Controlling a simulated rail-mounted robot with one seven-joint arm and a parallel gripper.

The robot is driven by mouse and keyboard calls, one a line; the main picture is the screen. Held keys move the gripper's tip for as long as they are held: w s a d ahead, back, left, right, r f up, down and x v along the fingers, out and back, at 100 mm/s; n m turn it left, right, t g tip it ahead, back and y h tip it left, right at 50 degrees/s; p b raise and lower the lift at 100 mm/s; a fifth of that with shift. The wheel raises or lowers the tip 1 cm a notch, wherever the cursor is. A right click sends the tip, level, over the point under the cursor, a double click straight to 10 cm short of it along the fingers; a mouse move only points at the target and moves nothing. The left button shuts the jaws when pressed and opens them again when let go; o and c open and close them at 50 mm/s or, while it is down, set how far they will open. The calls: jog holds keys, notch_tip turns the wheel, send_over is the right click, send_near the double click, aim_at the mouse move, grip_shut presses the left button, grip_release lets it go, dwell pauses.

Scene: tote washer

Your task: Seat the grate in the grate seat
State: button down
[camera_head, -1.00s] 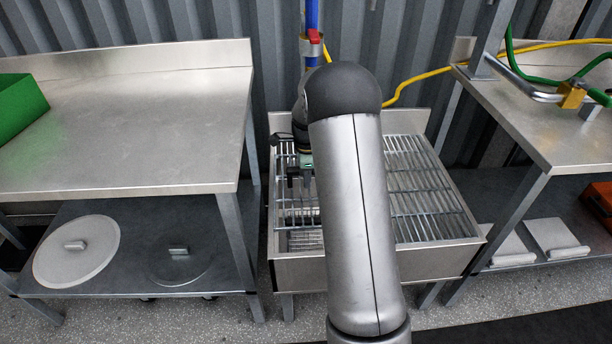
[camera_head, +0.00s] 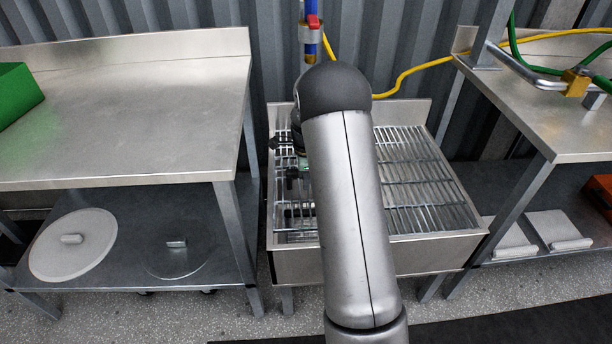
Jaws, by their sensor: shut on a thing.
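The steel sink basin (camera_head: 375,262) stands in the middle, between two tables. A barred grate (camera_head: 425,185) lies across its right part. More bars of a grate (camera_head: 281,200) show at the left part, under my gripper (camera_head: 297,180). My gripper points down and is shut on this left grate; the fingertips are small and partly dark against the bars. My arm hides the middle of the basin, so I cannot tell whether the left grate lies flat in the seat. The seat's front left rim (camera_head: 290,240) is visible.
A steel table (camera_head: 130,110) stands left, with a green bin (camera_head: 15,95) on it and round lids (camera_head: 72,243) on its shelf. A right table (camera_head: 560,120) carries a pipe frame and green hose. A blue pipe (camera_head: 312,45) with a red valve is behind the basin.

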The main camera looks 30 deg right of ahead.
jog(key=shift+f, duration=0.2)
jog(key=shift+f, duration=0.15)
jog(key=shift+f+b, duration=0.4)
jog(key=shift+f, duration=0.25)
jog(key=shift+f, duration=0.2)
dwell(0.4)
jog(key=shift+f+b, duration=0.3)
jog(key=shift+f, duration=0.1)
jog(key=shift+f, duration=0.1)
dwell(0.3)
jog(key=shift+f+b, duration=0.35)
jog(key=shift+f, duration=0.3)
jog(key=shift+f, duration=0.45)
dwell(0.6)
